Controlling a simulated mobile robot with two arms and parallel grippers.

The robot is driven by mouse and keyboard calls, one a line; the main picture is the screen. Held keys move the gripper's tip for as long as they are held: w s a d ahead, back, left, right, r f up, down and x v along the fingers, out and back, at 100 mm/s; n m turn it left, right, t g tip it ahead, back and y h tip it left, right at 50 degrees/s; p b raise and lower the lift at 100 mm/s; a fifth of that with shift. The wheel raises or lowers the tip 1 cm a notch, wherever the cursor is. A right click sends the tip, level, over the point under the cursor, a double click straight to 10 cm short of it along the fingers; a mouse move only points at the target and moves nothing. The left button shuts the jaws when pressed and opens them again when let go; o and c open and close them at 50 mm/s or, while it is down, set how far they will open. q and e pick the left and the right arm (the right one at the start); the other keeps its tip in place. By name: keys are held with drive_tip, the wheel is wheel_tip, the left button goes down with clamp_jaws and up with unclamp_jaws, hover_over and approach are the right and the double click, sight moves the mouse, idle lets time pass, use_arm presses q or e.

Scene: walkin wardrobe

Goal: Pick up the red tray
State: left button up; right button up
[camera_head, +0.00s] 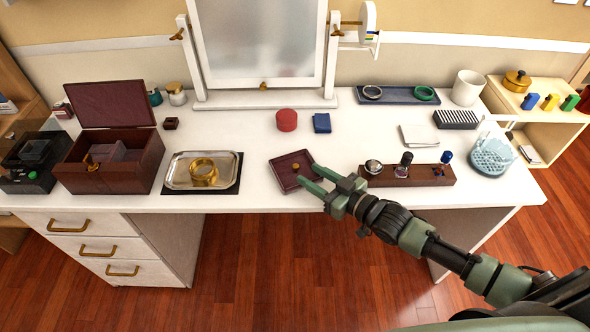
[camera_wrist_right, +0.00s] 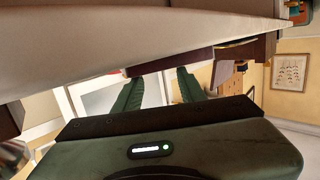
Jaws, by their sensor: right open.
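The red tray (camera_head: 283,175) is a small, dark red square tray near the front edge of the white tabletop, with a small gold-brown item (camera_head: 295,167) on it. My right gripper (camera_head: 311,177) reaches in from the lower right, its two green fingers apart at the tray's right front side. One finger appears to overlap the tray's edge; contact cannot be told. In the right wrist view, the open fingers (camera_wrist_right: 157,82) have a dark reddish strip (camera_wrist_right: 172,63) just beyond them, probably the tray's edge. My left gripper is out of view.
Left of the tray stands a silver tray (camera_head: 180,183) with a gold ring. Right of it is a wooden holder (camera_head: 410,180) with several small items, close to my arm. A red round box (camera_head: 287,120) and a mirror (camera_head: 260,45) are behind.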

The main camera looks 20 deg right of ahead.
sight(297, 166)
drive_tip(key=shift+w+a, duration=0.25)
drive_tip(key=shift+w, duration=0.15)
drive_tip(key=x, duration=0.5)
drive_tip(key=shift+w+a, duration=0.1)
drive_tip(key=shift+w, duration=0.15)
drive_tip(key=shift+c, duration=0.9)
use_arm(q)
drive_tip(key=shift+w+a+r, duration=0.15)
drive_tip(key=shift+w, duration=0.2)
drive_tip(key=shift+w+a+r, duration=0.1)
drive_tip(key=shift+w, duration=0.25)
use_arm(e)
clamp_jaws()
